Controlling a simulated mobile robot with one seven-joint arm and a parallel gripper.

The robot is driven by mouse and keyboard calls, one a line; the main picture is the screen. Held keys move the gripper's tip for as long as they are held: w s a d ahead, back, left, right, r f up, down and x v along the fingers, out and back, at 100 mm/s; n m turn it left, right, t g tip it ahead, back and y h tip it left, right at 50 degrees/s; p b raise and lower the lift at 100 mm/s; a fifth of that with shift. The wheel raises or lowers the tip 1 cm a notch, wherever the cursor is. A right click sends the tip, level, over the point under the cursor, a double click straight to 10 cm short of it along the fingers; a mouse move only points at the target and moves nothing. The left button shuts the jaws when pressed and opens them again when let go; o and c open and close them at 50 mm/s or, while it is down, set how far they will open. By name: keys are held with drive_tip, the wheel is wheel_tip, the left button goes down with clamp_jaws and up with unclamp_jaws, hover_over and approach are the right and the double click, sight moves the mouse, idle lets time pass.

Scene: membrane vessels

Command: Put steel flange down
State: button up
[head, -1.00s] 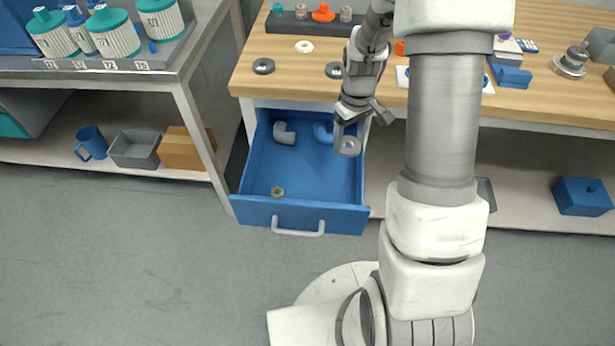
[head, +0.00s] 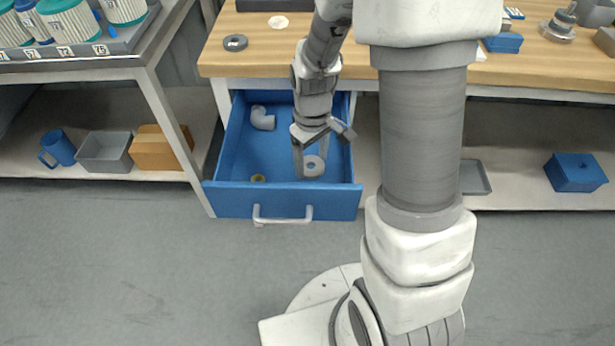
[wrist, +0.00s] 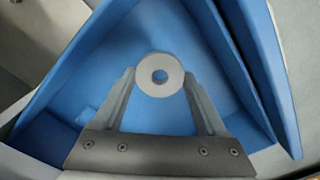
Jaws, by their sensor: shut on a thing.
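I cannot tell whether the flange touches the drawer floor.
In the drawer are a grey elbow pipe (head: 262,118) at the back left and a brass nut (head: 258,178) near the front. The wooden worktop (head: 270,58) stands behind, with a dark ring (head: 235,42) on it. The drawer's front left floor is clear.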

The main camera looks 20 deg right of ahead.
sight(308, 175)
drive_tip(key=shift+s+a+f, duration=0.25)
drive_tip(key=shift+a+f, duration=0.2)
drive_tip(key=shift+f+b, duration=0.95)
drive_tip(key=shift+f, duration=0.9)
drive_tip(key=shift+f, duration=0.1)
drive_tip(key=shift+f, duration=0.15)
drive_tip(key=o, duration=1.6)
